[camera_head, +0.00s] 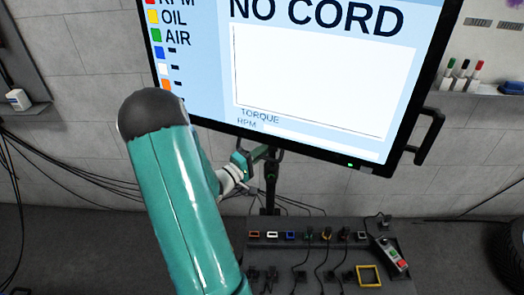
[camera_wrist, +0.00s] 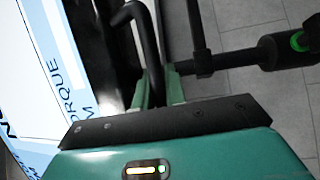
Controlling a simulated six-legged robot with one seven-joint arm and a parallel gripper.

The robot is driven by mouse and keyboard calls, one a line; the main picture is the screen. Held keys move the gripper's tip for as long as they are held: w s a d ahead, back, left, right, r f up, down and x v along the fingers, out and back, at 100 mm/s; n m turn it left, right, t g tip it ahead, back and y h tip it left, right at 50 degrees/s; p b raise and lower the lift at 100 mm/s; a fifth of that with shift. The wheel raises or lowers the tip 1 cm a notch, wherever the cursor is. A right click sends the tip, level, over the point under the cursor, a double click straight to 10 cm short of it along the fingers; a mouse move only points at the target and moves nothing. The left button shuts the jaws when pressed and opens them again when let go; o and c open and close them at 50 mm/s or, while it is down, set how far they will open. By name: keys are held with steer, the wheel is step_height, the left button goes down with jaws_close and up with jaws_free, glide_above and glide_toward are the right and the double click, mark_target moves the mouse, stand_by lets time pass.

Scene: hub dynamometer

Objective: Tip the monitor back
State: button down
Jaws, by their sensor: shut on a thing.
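The monitor (camera_head: 320,85) hangs large at the top of the head view, tilted in the picture. Its lit screen reads "NO CORD", with "TORQUE" below a white panel. My gripper (camera_head: 262,154) is at the monitor's lower edge, partly hidden behind my arm. In the wrist view, my gripper (camera_wrist: 158,92) is shut on a black curved bar (camera_wrist: 150,40), which looks like a handle of the monitor. The monitor's screen (camera_wrist: 40,75) fills the left of that view. A black side handle (camera_head: 432,135) sticks out at the monitor's right edge.
A dark stand post (camera_head: 270,185) rises below the monitor. A panel (camera_head: 330,250) with coloured sockets, cables and a red-and-green button box (camera_head: 392,255) lies beneath. A shelf with markers (camera_head: 463,70) is at right. A tyre (camera_head: 515,250) stands lower right.

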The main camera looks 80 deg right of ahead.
steer(key=shift+w+a+r+n+t+y, duration=0.15)
steer(key=shift+w+a+y, duration=0.1)
steer(key=shift+a, duration=0.55)
steer(key=shift+w+a+r+n+t+y, duration=0.15)
steer(key=shift+a+y, duration=0.1)
steer(key=shift+a, duration=0.65)
steer(key=c, duration=1.7)
jaws_free()
steer(key=shift+a+r, duration=0.1)
steer(key=shift+a, duration=0.1)
steer(key=v, duration=1.3)
steer(key=shift+w+a, duration=0.1)
steer(key=shift+a, duration=0.05)
